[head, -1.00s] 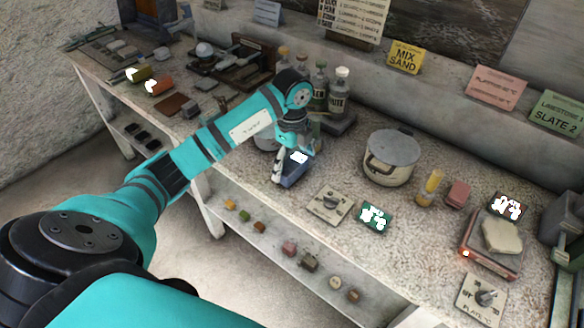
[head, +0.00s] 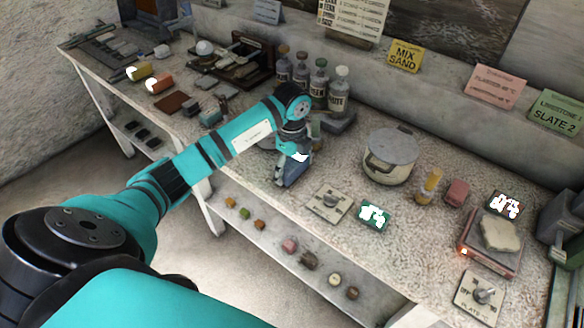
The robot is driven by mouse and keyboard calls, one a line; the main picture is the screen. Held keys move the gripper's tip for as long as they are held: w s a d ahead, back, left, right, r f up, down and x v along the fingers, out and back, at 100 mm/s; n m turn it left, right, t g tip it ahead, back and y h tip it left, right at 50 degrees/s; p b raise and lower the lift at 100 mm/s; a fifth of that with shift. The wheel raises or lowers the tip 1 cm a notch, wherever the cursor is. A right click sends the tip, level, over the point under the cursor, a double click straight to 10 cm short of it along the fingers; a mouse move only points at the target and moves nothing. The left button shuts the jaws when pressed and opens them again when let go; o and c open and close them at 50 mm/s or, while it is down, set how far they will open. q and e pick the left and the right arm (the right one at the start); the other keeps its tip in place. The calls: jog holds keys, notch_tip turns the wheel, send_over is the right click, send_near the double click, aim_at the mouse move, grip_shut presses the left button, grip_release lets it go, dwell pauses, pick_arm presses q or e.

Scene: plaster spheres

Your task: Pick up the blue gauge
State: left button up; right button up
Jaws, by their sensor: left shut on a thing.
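The blue gauge (head: 292,174) is a small dark blue block with a bright white display, near the front edge of the bench at the middle of the head view. My left gripper (head: 291,167) reaches down over it and is shut on it. The fingers cover part of the gauge. The gauge looks tilted, and I cannot tell whether it still touches the bench. My right gripper is not in view.
A lidded pot (head: 390,157) stands right of the gauge. A switch plate (head: 328,202) and a green-lit gauge (head: 373,215) lie in front of it. Several bottles (head: 320,84) stand behind my left arm. A shelf (head: 262,245) with small blocks runs below.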

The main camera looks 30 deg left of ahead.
aim_at(292, 163)
pick_arm(q)
jog(key=shift+r, duration=0.15)
jog(key=shift+r, duration=0.25)
notch_tip(292, 163, up, 3)
jog(key=shift+s+f+b, duration=0.15)
jog(key=shift+b, duration=0.45)
jog(key=s+d+b, duration=0.1)
jog(key=s+d, duration=0.2)
jog(key=s, duration=0.4)
jog(key=s+d+r+b, duration=0.1)
jog(key=s+d, duration=0.2)
jog(key=s, duration=0.4)
jog(key=shift+s+d+r, duration=0.15)
jog(key=shift+s+r, duration=0.1)
